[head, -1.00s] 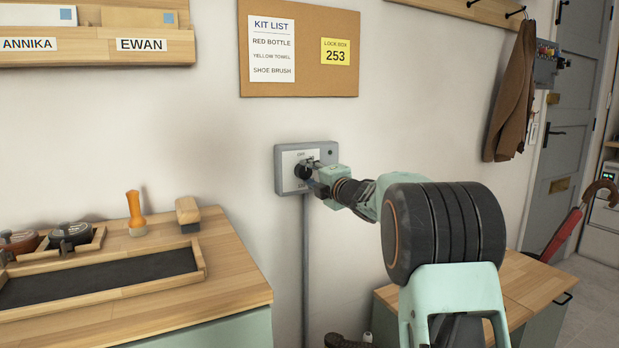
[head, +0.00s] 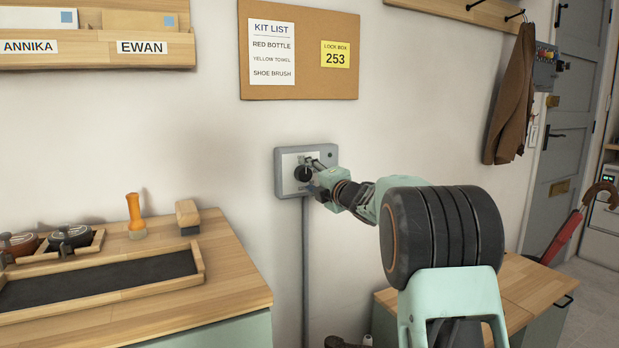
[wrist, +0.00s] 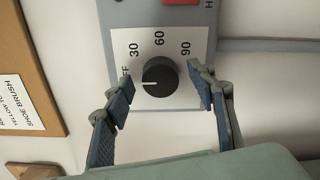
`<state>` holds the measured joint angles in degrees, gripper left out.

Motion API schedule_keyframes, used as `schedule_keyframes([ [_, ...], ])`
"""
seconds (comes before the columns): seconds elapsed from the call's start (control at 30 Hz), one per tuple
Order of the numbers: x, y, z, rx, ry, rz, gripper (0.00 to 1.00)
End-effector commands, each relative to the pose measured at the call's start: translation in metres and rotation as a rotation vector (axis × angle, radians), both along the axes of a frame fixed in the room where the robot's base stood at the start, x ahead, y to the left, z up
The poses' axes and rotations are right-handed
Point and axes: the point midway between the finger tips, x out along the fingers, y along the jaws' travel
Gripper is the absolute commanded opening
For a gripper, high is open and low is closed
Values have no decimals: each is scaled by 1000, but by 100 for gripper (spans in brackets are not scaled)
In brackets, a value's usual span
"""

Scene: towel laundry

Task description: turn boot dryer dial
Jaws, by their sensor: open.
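The boot dryer dial is a round black knob (wrist: 159,84) on a grey control box with a white face (wrist: 183,43). Its white pointer line points left in the wrist view, towards the partly hidden OFF mark. The marks 30, 60 and 90 run round it. In the head view the dial (head: 302,174) is on the wall box (head: 280,180), partly covered by my gripper (head: 317,178). My gripper (wrist: 161,84) is open in the wrist view, one blue-padded finger on each side of the dial, with gaps between. It holds nothing.
A red part (wrist: 180,3) sits on the box face beyond the dial. A cork board (head: 300,88) hangs above. A wooden-topped cabinet (head: 225,270) with brushes and a tray is at left, and a wooden bench (head: 530,288) at right. Bare wall surrounds the box.

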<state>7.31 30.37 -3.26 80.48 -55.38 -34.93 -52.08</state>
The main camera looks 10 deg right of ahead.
Motion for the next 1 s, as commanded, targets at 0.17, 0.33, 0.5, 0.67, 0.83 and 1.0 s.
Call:
schedule_keyframes([
  [0.17, -2, -1, 1, 1, -1, -1, 51],
  [0.33, -18, -6, 1, 1, -1, -1, 51],
  [0.5, -47, -16, 2, 0, 0, -2, 51],
  [0.67, -76, -25, 1, 0, 0, -2, 51],
  [0.83, -100, -33, 1, 0, -1, -1, 51],
  [1.0, -113, -37, 0, 0, 0, -1, 51],
])
